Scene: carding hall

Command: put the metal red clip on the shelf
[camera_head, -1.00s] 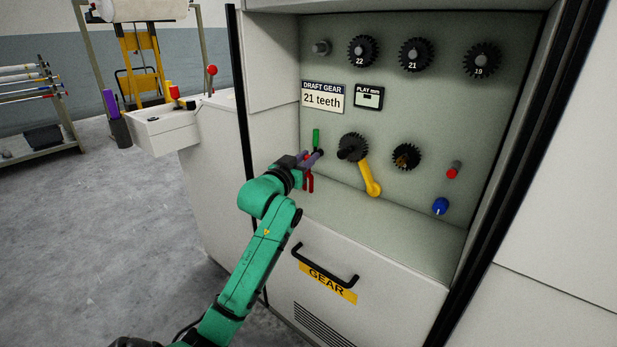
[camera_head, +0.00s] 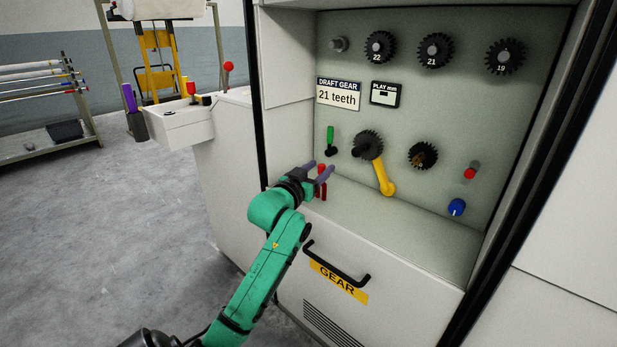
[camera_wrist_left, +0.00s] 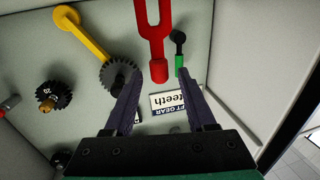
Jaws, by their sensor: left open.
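I cannot tell whether the prong tips touch the shelf. My left gripper (camera_head: 320,170) is open, with its purple fingers on either side of the knob. In the left wrist view the clip (camera_wrist_left: 157,40) shows beyond and between the open fingertips (camera_wrist_left: 162,85), its knob nearest me, with gaps to both fingers. My right gripper is not in view.
Behind are a green-handled lever (camera_head: 330,138), a dark gear (camera_head: 368,145) with a yellow crank (camera_head: 382,176), and another gear (camera_head: 423,155). A blue knob (camera_head: 456,207) is at right. The cabinet's left wall is close to my gripper. The shelf's right part is clear.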

